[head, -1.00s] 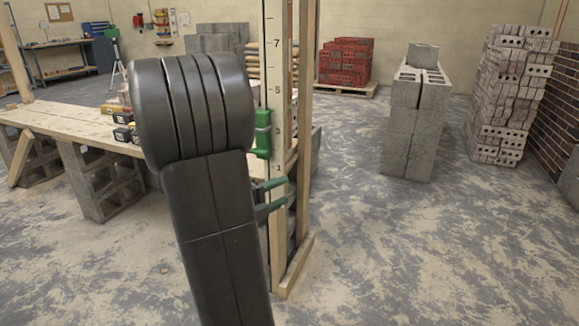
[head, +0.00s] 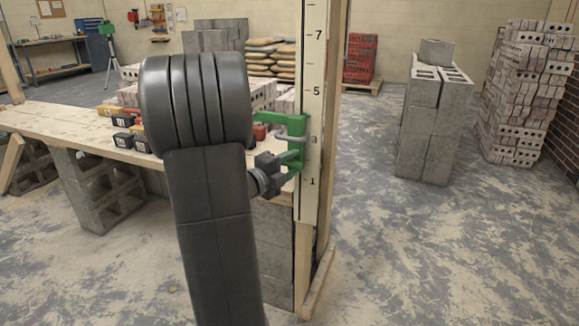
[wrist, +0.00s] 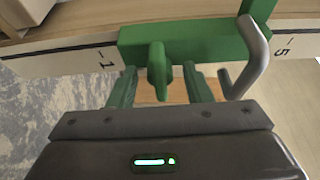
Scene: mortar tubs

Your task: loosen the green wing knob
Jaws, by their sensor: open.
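The green wing knob (wrist: 157,70) sticks out of the green sliding clamp (wrist: 215,40) in the wrist view. The clamp also shows in the head view (head: 297,123) on the numbered pole (head: 312,70), with a grey bent handle (head: 288,136) on it. My gripper (wrist: 162,84) is open, its two green fingers on either side of the knob with a gap to each. In the head view my gripper (head: 292,164) is just below the handle at the clamp's lower part. The knob cannot be made out there.
A plank bench (head: 60,122) on concrete blocks stands left of the pole, with small yellow and red boxes on it. A grey block stack (head: 425,125) and a brick stack (head: 520,95) stand to the right. The floor between is clear.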

